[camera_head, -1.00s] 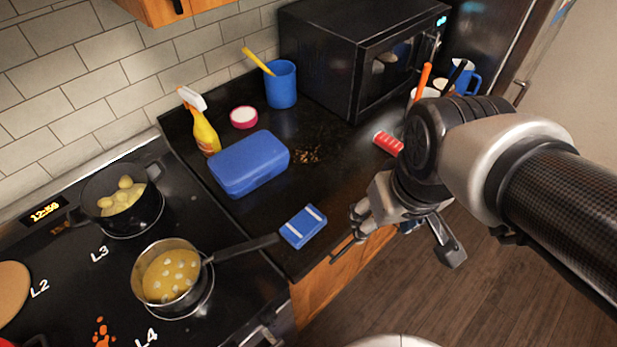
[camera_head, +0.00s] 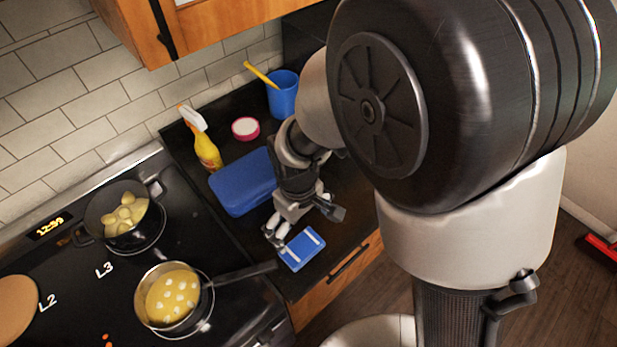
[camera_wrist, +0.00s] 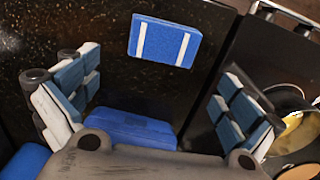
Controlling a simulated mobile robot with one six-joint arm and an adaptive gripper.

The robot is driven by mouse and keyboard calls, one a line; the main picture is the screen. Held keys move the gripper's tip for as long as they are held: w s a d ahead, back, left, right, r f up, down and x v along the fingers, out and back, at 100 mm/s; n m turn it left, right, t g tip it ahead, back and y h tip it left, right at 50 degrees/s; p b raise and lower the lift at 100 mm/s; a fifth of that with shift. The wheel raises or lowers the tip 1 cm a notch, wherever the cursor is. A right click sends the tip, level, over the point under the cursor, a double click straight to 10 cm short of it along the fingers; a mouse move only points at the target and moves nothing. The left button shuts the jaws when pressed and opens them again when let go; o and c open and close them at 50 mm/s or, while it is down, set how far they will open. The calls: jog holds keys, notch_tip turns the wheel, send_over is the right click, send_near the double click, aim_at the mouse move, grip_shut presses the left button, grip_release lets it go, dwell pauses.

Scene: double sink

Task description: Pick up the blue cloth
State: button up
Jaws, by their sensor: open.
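The blue cloth (camera_head: 301,249) lies flat and folded on the dark counter, close to its front edge, with two white stripes across it. It shows whole in the wrist view (camera_wrist: 165,42), at the top centre. My gripper (camera_head: 299,224) is open above the counter, just behind the cloth in the head view. In the wrist view my gripper (camera_wrist: 150,95) has its fingers spread wide, with the cloth beyond the fingertips and not between them.
A blue box (camera_head: 238,184) lies close behind my gripper. A yellow spray bottle (camera_head: 207,150), a pink-rimmed tub (camera_head: 245,128) and a blue cup (camera_head: 283,96) stand farther back. On the stove, a pan (camera_head: 172,298) points its handle toward the cloth; a pot (camera_head: 122,218) stands behind.

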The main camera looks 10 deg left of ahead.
send_over(302, 246)
jog(key=f, duration=0.4)
jog(key=shift+w+a+f+b, duration=0.15)
jog(key=shift+w+f+b, duration=0.2)
jog(key=shift+b, duration=0.05)
jog(key=f, duration=0.1)
jog(key=f+b, duration=0.1)
jog(key=f, duration=0.2)
jog(key=shift+s+d+f, duration=0.1)
jog(key=shift+s+d, duration=0.1)
jog(key=shift+s, duration=0.15)
jog(key=shift+w+f+b, duration=0.1)
jog(key=shift+f+b, duration=0.3)
jog(key=shift+f, duration=0.1)
jog(key=shift+c, duration=0.4)
jog(key=c, duration=0.7)
